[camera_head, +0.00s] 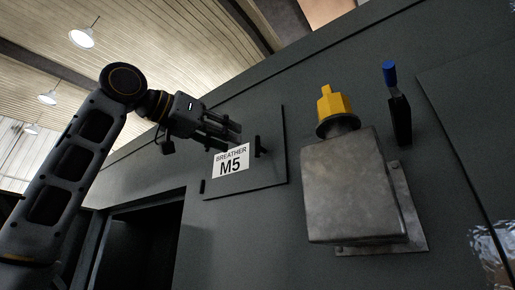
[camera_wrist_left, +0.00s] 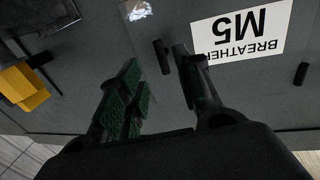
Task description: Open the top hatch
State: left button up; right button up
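A dark square hatch panel (camera_head: 272,120) is set flat on the grey enclosure wall and looks closed. It carries a white label (camera_head: 230,161) reading "BREATHER M5". A short black handle (camera_head: 258,147) stands out right of the label. My left gripper (camera_head: 232,132) is in front of the panel, its fingers spread and pointing toward the handle. In the left wrist view, which shows the label upside down, the handle (camera_wrist_left: 162,56) appears between and just beyond the fingertips of my left gripper (camera_wrist_left: 157,60). I see no contact. My right gripper is not in view.
Right of the panel, a grey metal box (camera_head: 352,190) with a yellow fitting (camera_head: 334,103) on top juts from the wall. A blue-tipped lever (camera_head: 396,100) is farther right. A dark opening (camera_head: 140,240) lies below the panel.

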aim_at(257, 148)
pick_arm(q)
jog(key=p+x, duration=0.3)
jog(key=x, duration=0.7)
jog(key=shift+w+d, duration=0.25)
grip_shut()
